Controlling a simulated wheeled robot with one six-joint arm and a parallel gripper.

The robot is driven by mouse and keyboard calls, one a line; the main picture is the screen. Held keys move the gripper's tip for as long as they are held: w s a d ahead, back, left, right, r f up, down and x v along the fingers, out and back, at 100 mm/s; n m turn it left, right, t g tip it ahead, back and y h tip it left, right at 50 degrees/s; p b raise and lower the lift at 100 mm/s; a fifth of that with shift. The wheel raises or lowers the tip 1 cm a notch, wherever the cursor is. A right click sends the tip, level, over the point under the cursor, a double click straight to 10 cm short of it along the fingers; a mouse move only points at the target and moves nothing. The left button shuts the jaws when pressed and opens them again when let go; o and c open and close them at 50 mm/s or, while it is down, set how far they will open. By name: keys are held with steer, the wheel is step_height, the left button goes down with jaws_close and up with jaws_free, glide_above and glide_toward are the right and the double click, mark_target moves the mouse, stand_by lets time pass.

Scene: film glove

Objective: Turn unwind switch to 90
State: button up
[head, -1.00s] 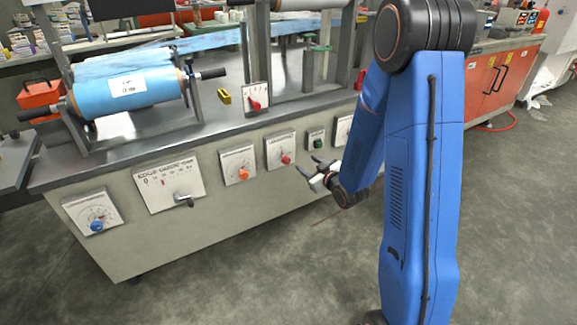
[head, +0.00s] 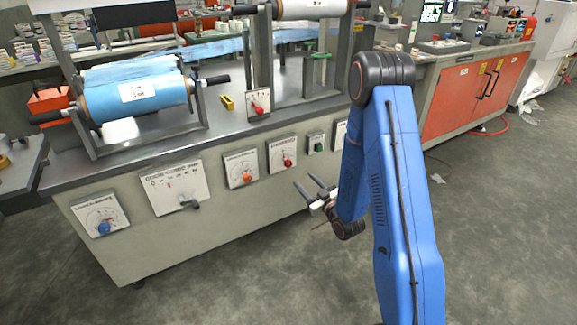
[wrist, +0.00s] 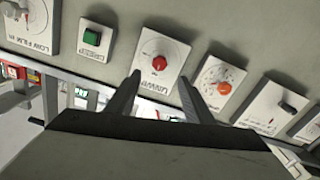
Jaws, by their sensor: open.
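The red knob (head: 287,162) sits on a white dial plate on the machine's front panel, between an orange knob and a green button. In the wrist view the red knob (wrist: 159,63) shows upside down, with a label that seems to read UNWIND. My gripper (head: 306,182) is open and empty, in front of the panel and a little right of and below the red knob in the head view. In the wrist view its two fingers (wrist: 159,80) are spread, with the red knob between and beyond their tips. No contact shows. The exact dial setting is too small to read.
An orange knob (head: 244,176), a grey lever (head: 190,204) and a blue knob (head: 104,228) are to the left on the panel. A green button (head: 318,147) is to the right. The floor in front is clear.

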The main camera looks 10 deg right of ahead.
mark_target(289, 165)
steer(key=x, duration=1.4)
steer(key=shift+f, duration=0.1)
steer(key=c, duration=1.1)
steer(key=shift+o, duration=0.3)
